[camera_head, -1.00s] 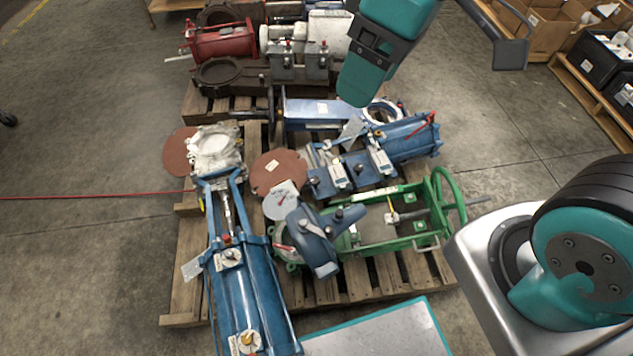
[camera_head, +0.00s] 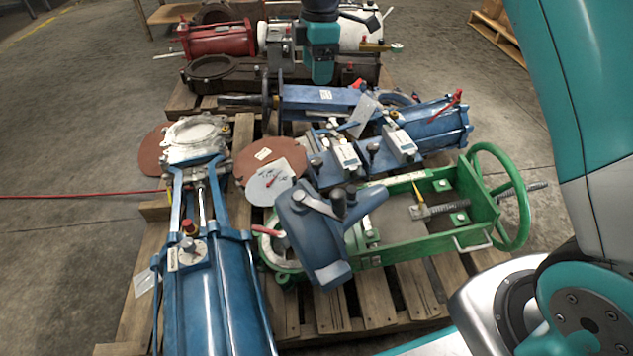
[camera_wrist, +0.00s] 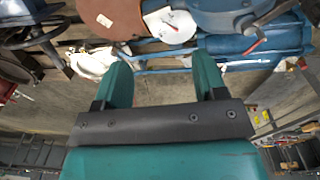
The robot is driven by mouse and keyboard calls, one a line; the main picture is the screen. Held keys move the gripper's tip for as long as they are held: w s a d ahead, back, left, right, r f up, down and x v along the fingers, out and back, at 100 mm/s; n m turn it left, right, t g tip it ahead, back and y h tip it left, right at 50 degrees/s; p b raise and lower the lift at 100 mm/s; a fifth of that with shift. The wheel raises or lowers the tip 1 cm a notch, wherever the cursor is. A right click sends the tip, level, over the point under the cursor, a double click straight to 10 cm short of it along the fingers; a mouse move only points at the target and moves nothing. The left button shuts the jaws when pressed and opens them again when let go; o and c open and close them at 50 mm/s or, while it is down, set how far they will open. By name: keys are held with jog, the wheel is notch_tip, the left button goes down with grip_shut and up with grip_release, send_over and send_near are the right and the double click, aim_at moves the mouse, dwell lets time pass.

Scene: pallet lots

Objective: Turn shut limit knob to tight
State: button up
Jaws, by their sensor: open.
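My gripper (camera_wrist: 160,68) is open and empty in the wrist view, with its two teal fingers apart. In the head view my gripper (camera_head: 320,66) hangs over the far part of the pallet, above a blue actuator. A small knob (camera_head: 188,246) on a pale plate sits on the blue cylinder at the left; its lettering is too small to read. A white round dial with a red pointer (camera_head: 272,181) lies near the middle, and it also shows beyond the fingers in the wrist view (camera_wrist: 171,25). I cannot tell which part is the shut limit knob. My gripper touches none of these.
A wooden pallet (camera_head: 243,136) carries the valves. A green frame with a handwheel (camera_head: 519,200) stands at the right, and a dark blue lever housing (camera_head: 312,240) in front. A red cylinder (camera_head: 216,40) is at the back. Concrete floor is open at the left.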

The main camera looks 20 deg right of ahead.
jog(key=n+b, duration=0.2)
jog(key=b, duration=0.5)
send_near(317, 161)
jog(key=shift+h, duration=0.3)
jog(key=f+b, duration=0.9)
jog(key=shift+w+a+f, duration=0.2)
jog(key=shift+a, duration=0.1)
jog(key=c, duration=0.9)
